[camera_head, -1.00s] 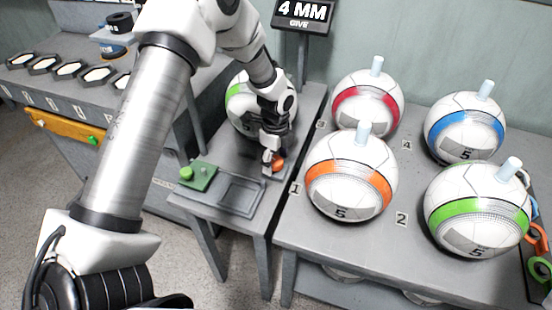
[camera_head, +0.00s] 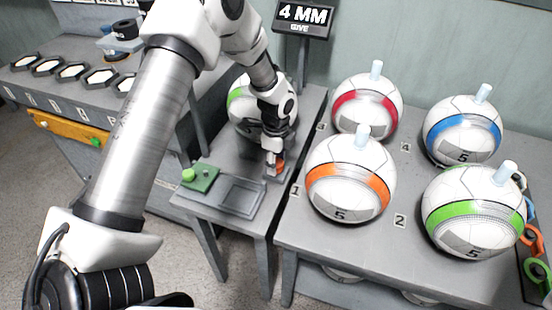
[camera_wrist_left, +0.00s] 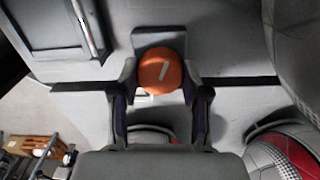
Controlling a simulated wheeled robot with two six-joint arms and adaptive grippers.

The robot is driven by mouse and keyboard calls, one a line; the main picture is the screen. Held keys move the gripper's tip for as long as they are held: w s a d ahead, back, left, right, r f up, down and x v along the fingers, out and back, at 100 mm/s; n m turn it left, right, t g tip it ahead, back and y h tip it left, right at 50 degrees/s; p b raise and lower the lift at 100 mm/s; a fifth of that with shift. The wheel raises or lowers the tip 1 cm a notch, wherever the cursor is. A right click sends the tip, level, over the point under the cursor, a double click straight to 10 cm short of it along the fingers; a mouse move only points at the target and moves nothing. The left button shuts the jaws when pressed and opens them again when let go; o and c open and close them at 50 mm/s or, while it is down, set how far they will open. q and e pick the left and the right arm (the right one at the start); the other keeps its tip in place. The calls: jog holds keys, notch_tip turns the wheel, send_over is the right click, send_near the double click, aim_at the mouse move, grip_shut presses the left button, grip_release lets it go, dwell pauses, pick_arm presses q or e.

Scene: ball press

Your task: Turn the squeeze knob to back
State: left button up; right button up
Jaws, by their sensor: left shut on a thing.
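The squeeze knob (camera_wrist_left: 158,68) is a round orange knob with a short white line on its face, tilted slightly off straight. It sits on a small grey block at the press bench's edge. In the head view the orange knob (camera_head: 281,167) is partly hidden by my left gripper (camera_head: 275,164). In the left wrist view the fingers of my left gripper (camera_wrist_left: 160,78) stand on either side of the knob, shut on it. My right gripper is not in view.
A ball with a green band (camera_head: 240,98) stands behind my arm on the press bench. A green panel with a green button (camera_head: 189,175) and a grey tray (camera_head: 241,196) lie nearby. Several balls, including an orange-banded one (camera_head: 350,180), stand right. A sign (camera_head: 303,17) reads "4 MM GIVE".

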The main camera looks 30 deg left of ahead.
pick_arm(q)
jog(key=n+p, duration=0.3)
jog(key=n, duration=0.2)
jog(key=shift+s, duration=0.1)
jog(key=n+p, duration=0.3)
jog(key=n, duration=0.2)
jog(key=shift+n, duration=0.4)
jog(key=n+p, duration=0.3)
jog(key=n, duration=0.3)
jog(key=n+p, duration=0.2)
jog(key=n, duration=0.3)
jog(key=shift+f+p, duration=0.1)
jog(key=shift+p, duration=0.25)
jog(key=o, duration=1.1)
jog(key=shift+o, duration=0.2)
